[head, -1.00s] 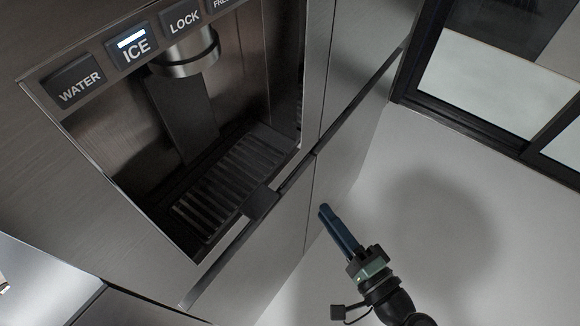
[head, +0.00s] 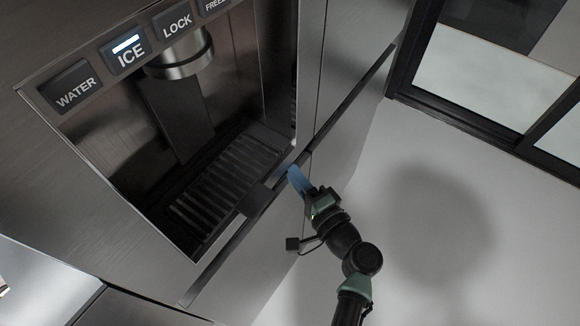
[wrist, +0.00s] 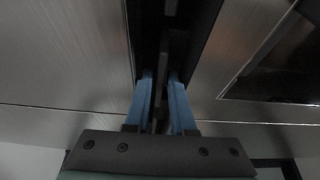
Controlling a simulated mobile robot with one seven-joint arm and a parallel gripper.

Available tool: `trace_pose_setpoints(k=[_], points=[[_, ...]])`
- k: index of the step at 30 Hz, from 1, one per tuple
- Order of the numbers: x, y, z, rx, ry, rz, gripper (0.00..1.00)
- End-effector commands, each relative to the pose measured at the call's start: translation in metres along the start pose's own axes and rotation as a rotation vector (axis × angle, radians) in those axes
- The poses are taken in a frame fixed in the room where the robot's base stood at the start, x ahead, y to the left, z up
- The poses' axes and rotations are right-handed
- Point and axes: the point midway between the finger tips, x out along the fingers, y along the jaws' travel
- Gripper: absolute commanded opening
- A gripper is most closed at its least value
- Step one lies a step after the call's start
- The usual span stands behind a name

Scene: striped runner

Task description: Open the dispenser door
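The dispenser door (head: 75,165) is a brushed dark-metal fridge front with a recessed water and ice bay (head: 225,175). It looks closed in the head view. A long dark bar (head: 222,258) runs along the edge beside the bay. My gripper (head: 292,172), with blue fingers, is at this edge, right of the bay's lower corner. In the wrist view my gripper (wrist: 160,78) has its two fingers apart, with a thin dark bar (wrist: 164,50) showing between them. Whether the fingers touch the bar is hard to tell.
The control panel (head: 125,47) has WATER, ICE and LOCK buttons, with ICE lit. A dark block (head: 257,200) sits at the bay's front edge. A neighbouring metal panel (head: 335,140) lies right of the bar. Pale floor (head: 450,250) is clear at right, below a black-framed window (head: 480,95).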

Motion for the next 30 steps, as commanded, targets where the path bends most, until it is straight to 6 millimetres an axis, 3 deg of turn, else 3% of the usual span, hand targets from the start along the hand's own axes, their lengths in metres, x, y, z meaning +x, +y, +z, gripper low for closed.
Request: trace_pose_setpoints(k=[2, 6, 30], points=[[-0.0001, -0.0001, 0.0, 0.0, 0.0, 0.0, 0.23], [-0.0003, -0.0002, -0.0001, 0.0, 0.0, 0.0, 0.0], [-0.0007, 0.0, -0.0002, 0.0, 0.0, 0.0, 0.0]])
